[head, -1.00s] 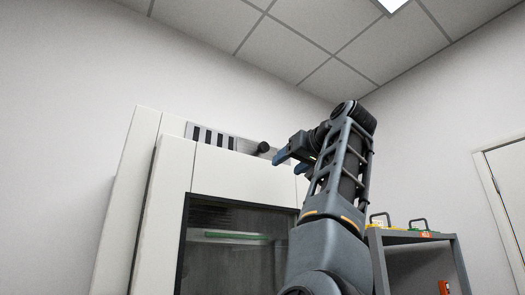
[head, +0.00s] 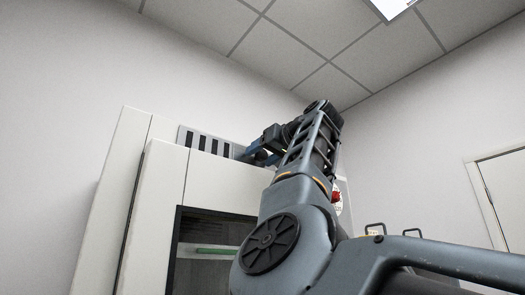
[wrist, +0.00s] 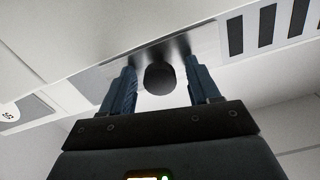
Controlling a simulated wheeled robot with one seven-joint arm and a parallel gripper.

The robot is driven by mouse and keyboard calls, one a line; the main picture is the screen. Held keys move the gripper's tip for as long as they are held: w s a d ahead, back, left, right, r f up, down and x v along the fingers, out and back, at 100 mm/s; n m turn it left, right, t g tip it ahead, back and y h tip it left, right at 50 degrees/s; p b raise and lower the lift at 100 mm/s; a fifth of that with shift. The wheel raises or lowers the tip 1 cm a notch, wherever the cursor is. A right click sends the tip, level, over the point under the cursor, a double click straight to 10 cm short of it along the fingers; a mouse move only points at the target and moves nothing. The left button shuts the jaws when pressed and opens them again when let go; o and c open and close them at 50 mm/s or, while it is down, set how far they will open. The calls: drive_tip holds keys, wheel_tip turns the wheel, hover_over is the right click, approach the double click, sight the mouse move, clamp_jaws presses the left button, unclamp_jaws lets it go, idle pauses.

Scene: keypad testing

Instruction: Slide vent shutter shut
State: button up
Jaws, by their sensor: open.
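The vent (head: 205,140) is a grey strip with dark slots along the top of the white cabinet; the slots show uncovered. In the wrist view the dark slots (wrist: 268,25) are at the upper right. The vent shutter (wrist: 205,44) is a shiny metal plate beside them, with a round black knob (wrist: 160,79). My gripper (wrist: 160,88) is open, with one blue finger on each side of the knob. I cannot tell whether either finger touches it. In the head view my gripper (head: 254,153) is at the right end of the vent and hides the knob.
The white cabinet (head: 163,190) has a dark window (head: 205,228) below the vent. A red button (head: 336,196) shows just right of my arm. Handled items (head: 375,228) stand at the lower right, partly behind my arm. A door (head: 505,190) is at the far right.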

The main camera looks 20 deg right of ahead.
drive_tip(key=shift+w, duration=0.15)
drive_tip(key=shift+c, duration=0.3)
clamp_jaws()
idle(0.3)
